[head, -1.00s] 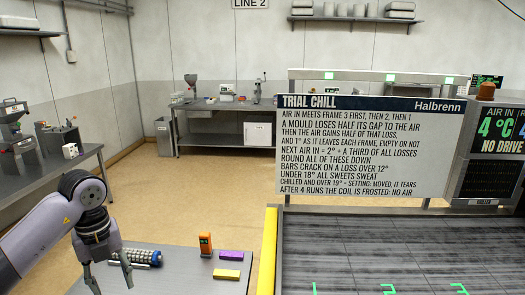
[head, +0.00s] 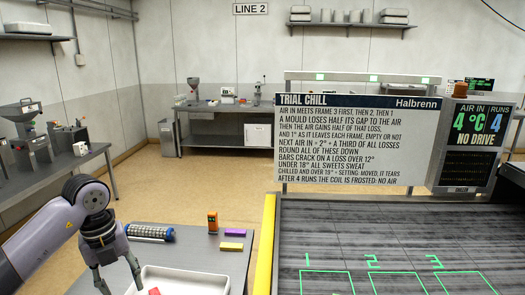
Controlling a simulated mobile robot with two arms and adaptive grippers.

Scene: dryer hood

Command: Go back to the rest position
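My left gripper (head: 118,277) hangs from the arm coming in at the left, fingers pointing down with a gap between them. It is above or beside a white tray (head: 200,279) at the bottom edge. A small red piece (head: 154,291) shows in the tray, mostly cut off by the frame. I see nothing between the fingers. My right gripper is not in view.
A conveyor (head: 380,235) with green numbered frames and a yellow edge (head: 266,240) is right. A sign (head: 367,140) stands behind it.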

